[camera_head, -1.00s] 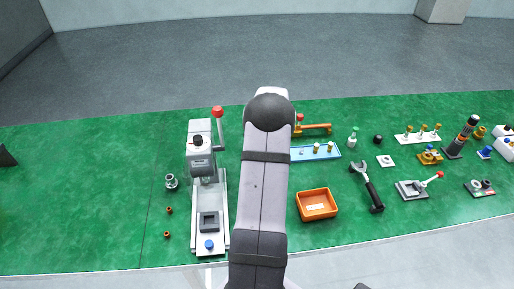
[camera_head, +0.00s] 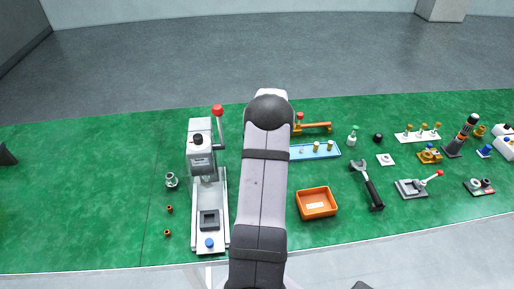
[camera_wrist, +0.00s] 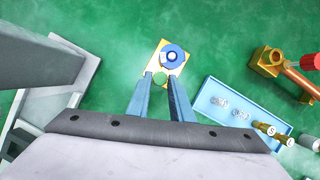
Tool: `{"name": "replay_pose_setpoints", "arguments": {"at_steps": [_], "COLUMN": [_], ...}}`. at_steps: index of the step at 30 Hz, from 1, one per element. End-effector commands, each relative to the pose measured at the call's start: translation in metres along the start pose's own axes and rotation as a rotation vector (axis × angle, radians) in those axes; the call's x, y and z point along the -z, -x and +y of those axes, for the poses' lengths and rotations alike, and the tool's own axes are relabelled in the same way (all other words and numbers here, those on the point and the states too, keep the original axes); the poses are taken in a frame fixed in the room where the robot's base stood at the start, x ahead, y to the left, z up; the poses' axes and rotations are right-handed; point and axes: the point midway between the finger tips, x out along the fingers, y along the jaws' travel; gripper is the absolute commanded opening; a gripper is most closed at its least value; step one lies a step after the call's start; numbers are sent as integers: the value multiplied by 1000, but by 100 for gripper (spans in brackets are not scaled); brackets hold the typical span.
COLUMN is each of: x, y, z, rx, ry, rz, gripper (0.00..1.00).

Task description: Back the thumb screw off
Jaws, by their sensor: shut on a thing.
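A small green round head, which I take for the thumb screw (camera_wrist: 160,79), sits at the near edge of a yellow block (camera_wrist: 154,61) in the wrist view. A blue round part with a pale centre (camera_wrist: 172,56) sits on the same block, just beyond it. My gripper (camera_wrist: 162,77) has its two blue fingers on either side of the green head and is shut on it. How far the screw is threaded in cannot be seen. In the head view my arm hides the block, the screw and the gripper.
A light blue tray (camera_wrist: 209,102) with several small parts lies right of the gripper. An orange-brown handled tool (camera_wrist: 265,62) lies beyond it. A lever press (camera_head: 200,165) stands left of my arm; an orange bin (camera_head: 317,217) and a wrench (camera_head: 374,195) lie right. Green mat left of the press is mostly clear.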

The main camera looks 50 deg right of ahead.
Motion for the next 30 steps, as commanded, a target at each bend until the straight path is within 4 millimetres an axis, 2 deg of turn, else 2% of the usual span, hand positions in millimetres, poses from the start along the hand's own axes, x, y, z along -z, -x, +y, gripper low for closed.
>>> {"name": "replay_pose_setpoints", "arguments": {"at_steps": [11, 30], "x": [0, -4], "y": [0, -2], "z": [-3, -9], "rx": [-73, -295], "ry": [175, 714], "rz": [-1, -2], "gripper": [0, 0]}}
